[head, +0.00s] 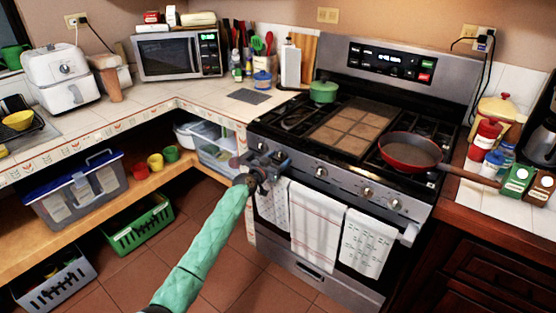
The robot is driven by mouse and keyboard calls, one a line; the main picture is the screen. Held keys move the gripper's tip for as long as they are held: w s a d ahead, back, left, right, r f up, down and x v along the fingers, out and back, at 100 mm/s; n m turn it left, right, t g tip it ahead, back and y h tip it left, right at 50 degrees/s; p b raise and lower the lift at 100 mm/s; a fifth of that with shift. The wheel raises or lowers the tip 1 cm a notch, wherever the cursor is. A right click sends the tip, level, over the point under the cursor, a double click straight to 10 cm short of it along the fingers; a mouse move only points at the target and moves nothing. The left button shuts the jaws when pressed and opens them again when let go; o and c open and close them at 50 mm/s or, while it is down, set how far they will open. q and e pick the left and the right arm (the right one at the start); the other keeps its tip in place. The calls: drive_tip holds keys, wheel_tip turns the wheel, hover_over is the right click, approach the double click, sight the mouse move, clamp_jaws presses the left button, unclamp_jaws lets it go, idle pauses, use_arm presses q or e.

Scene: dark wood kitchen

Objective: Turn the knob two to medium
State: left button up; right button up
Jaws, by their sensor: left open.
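The stove (310,160) has a row of round knobs along its front panel. A middle knob (321,171) shows clearly, and two more knobs, one of them here (368,191), show to its right. My left gripper (264,161) is at the left end of the panel, at the height of the knobs. It is open, and its fingers are in front of the left knobs, which are mostly hidden behind it. I cannot tell whether it touches a knob. My right gripper is out of view.
Towels (317,224) hang on the oven handle below the knobs. A red pan (410,151) and a green pot (323,91) stand on the stove top. A tiled counter (150,104) runs to the left, with bins below. The floor (225,270) in front is clear.

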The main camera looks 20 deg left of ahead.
use_arm(q)
drive_tip(key=c, duration=0.9)
drive_tip(key=shift+c, duration=0.2)
